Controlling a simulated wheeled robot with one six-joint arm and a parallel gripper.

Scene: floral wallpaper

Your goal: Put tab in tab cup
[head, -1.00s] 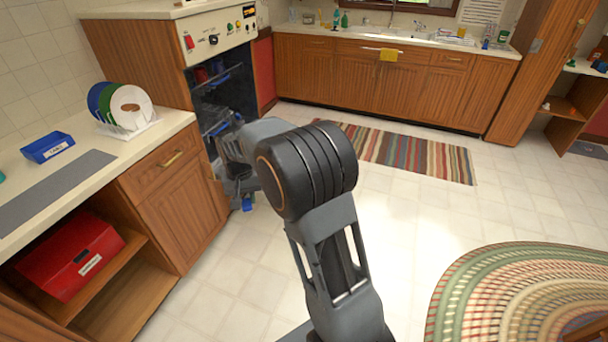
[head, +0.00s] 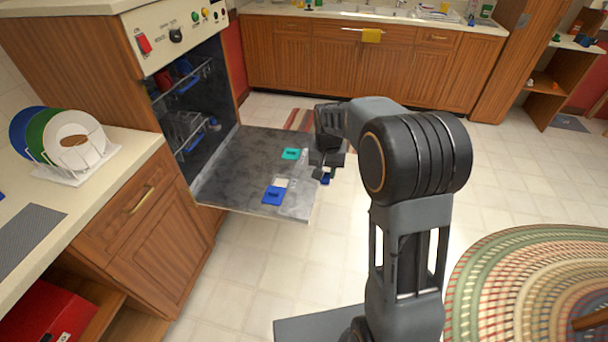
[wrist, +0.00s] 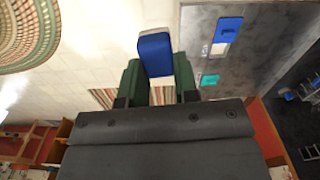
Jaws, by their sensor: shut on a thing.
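My gripper (head: 327,160) is shut on a small blue block with a pale side, the tab (wrist: 155,52), held between its dark green fingers. In the head view a bit of the blue tab (head: 326,177) shows below the gripper, just off the right edge of the open dishwasher door (head: 240,165). On the door's inner face lie a blue flap (head: 273,196) and a small white square, seemingly the tab cup (head: 281,183). A teal piece (head: 291,154) sits farther along. In the wrist view the blue flap (wrist: 227,30) and teal piece (wrist: 209,80) lie right of the tab, apart from it.
The dishwasher interior with racks (head: 185,125) is open behind the door. A counter with a plate rack (head: 75,165) stands at the left. Open floor (head: 270,270) lies in front of the door, and a round braided rug (head: 530,280) at the right.

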